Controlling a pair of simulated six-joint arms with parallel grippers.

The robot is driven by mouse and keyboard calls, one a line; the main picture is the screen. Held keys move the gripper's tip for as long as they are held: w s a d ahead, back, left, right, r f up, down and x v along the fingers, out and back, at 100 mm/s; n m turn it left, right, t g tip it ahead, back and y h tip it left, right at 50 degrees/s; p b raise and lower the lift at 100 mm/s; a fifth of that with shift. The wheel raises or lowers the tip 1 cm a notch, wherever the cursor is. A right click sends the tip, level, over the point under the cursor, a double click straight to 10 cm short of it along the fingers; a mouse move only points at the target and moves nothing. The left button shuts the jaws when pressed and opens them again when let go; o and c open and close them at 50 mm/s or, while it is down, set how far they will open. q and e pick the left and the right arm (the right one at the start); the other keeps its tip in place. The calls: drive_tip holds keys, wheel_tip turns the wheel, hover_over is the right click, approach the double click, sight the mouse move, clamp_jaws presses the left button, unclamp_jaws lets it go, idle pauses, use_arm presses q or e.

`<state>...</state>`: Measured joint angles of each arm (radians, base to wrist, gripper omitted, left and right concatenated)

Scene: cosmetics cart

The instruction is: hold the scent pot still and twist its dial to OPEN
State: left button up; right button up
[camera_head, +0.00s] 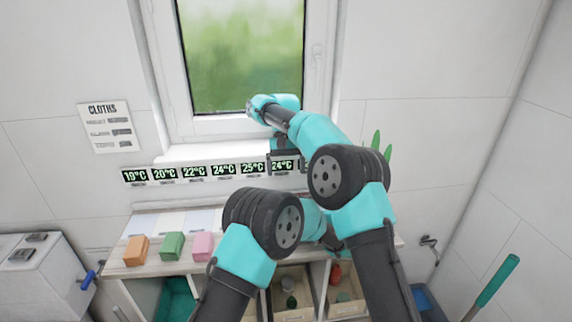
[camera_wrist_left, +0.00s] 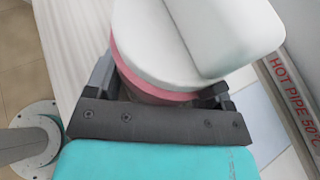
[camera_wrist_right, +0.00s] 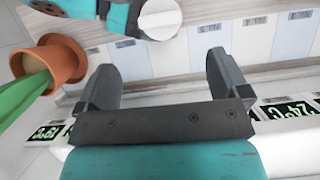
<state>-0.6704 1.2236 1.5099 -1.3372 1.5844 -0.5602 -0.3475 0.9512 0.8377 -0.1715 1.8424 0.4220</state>
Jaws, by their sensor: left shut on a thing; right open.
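The scent pot (camera_wrist_left: 155,80) shows in the left wrist view as a round white top with a pink rim and a thick raised white bar, the dial (camera_wrist_left: 225,35). My left gripper (camera_wrist_left: 160,88) is shut on the pot's sides below the rim. In the head view my arms hide the pot. In the right wrist view its white round top (camera_wrist_right: 160,18) is at the upper edge, beside my teal left gripper. My right gripper (camera_wrist_right: 160,75) is open and empty, apart from the pot; in the head view it (camera_head: 286,168) is in front of the temperature displays. Any OPEN mark is not readable.
A terracotta pot (camera_wrist_right: 62,58) with a green plant is close to my right gripper's finger. A row of temperature displays (camera_head: 194,171) runs below the window. Orange (camera_head: 136,250), green (camera_head: 172,246) and pink (camera_head: 202,246) blocks stand on the cart's left. A "HOT PIPE 50°C" label (camera_wrist_left: 290,95) is near my left gripper.

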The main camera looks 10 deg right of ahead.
idle(0.3)
use_arm(q)
drive_tip(key=o, duration=1.1)
drive_tip(key=shift+v, duration=4.2)
drive_tip(key=shift+f, duration=0.15)
drive_tip(key=shift+a, duration=0.1)
drive_tip(key=x, duration=0.8)
drive_tip(key=shift+w+a, duration=0.1)
